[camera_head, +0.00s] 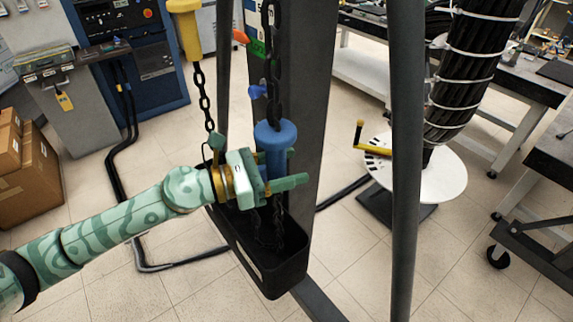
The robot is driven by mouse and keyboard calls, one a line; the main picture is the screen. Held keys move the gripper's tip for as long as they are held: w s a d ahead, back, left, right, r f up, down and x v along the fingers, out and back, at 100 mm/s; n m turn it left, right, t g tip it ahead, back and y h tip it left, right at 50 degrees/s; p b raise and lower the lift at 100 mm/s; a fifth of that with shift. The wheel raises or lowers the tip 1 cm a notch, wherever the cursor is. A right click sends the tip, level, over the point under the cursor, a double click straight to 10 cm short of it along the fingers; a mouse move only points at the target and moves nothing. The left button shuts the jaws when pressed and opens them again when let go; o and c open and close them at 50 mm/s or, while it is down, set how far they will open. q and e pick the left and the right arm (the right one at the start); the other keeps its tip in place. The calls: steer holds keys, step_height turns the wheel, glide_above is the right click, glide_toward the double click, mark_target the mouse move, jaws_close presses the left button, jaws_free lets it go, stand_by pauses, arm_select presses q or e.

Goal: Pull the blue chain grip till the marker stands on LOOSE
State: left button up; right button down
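The blue chain grip (275,140) hangs on a dark chain in front of the grey post, above a black bin (282,272). My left gripper (288,168) reaches it from the left, with one green finger in front of the grip's lower part and the other behind it. Whether the fingers press on it or stand just clear, I cannot tell. An orange pointer (240,36) sticks out from the post's left edge beside a green patch (256,47); a small blue piece (257,91) is below. No LOOSE lettering is legible. My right gripper is out of view.
A yellow chain grip (186,30) hangs higher at the left on its own chain. A dark frame leg (405,160) stands right of the post. Beyond it are a white disc (440,180) with a yellow crank and a ribbed black coil (468,70). Cardboard boxes (30,165) lie left.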

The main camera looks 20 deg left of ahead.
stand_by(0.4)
arm_select(q)
steer(key=b+v, duration=0.5)
steer(key=v, duration=1.1)
steer(key=shift+a, duration=0.15)
